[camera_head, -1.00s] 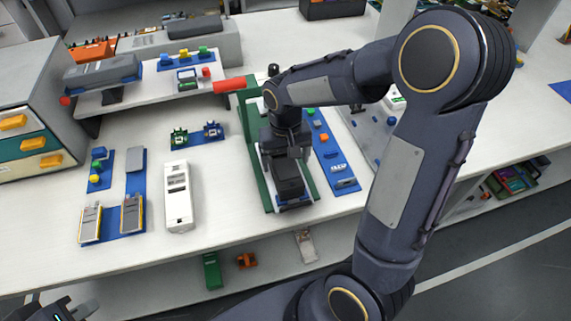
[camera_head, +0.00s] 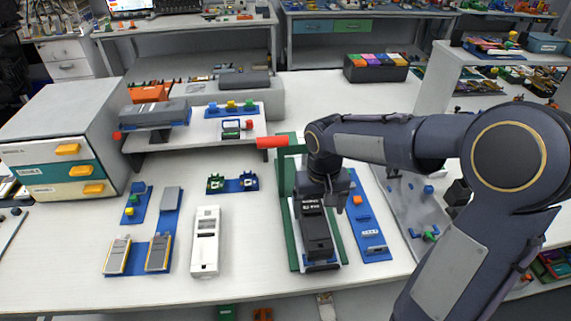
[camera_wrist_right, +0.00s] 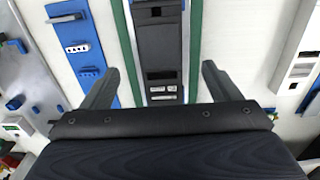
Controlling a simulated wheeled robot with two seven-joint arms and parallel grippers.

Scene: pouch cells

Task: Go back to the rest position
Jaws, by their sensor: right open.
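My right gripper (camera_head: 322,192) comes in from the right over the green-framed station at the middle of the table. In the right wrist view its two fingers (camera_wrist_right: 160,82) are spread wide and nothing is between the tips. A black device (camera_head: 316,236) stands in the station just in front of the gripper; it also shows in the wrist view (camera_wrist_right: 160,45), between the lines of the fingers and apart from them. My left gripper is not in view.
A red-handled lever (camera_head: 272,142) sticks out left of the station. A blue strip (camera_head: 368,225) and a grey panel (camera_head: 410,205) lie to the right. A white device (camera_head: 205,243), blue trays (camera_head: 150,252) and a drawer cabinet (camera_head: 70,135) stand left. The table front is clear.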

